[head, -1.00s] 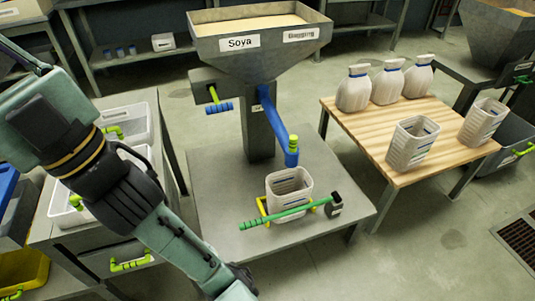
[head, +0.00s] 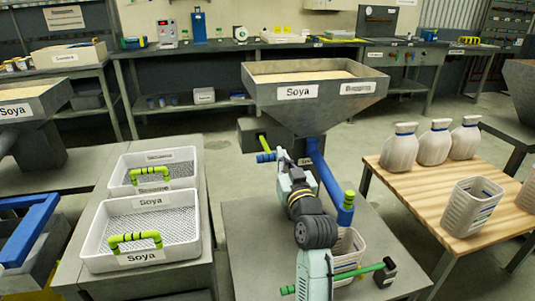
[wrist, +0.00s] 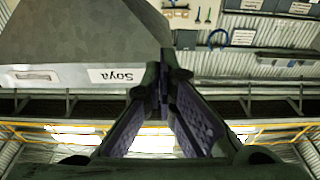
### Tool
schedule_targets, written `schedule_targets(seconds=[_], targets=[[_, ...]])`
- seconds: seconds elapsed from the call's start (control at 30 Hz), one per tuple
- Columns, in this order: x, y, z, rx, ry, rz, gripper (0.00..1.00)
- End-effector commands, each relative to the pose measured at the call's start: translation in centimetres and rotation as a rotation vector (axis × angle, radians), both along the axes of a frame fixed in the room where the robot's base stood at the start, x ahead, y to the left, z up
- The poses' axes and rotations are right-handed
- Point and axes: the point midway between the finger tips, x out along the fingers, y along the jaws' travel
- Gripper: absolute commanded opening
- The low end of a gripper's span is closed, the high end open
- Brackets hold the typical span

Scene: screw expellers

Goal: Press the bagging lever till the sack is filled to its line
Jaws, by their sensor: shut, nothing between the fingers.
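The Soya bagging hopper (head: 315,88) stands at the centre of the head view. A yellow-green lever with a blue grip (head: 266,156) sticks out at its left. My gripper (wrist: 163,77) is shut and empty in the wrist view, beside the hopper, which appears upside down. Its fingers are not clear in the head view.
A wooden table (head: 408,190) at right holds several filled tied sacks (head: 435,143) and an open sack (head: 470,205). White mesh trays (head: 140,228) with green handles stand on the left bench. A strip of floor is free between hopper table and wooden table.

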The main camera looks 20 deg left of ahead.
Motion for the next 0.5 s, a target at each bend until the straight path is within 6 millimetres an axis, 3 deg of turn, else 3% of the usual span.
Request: schedule_targets(seconds=[0.5], targets=[[0.99, 0.43, 0.09, -0.003, 0.005, -0.001, 0.00]])
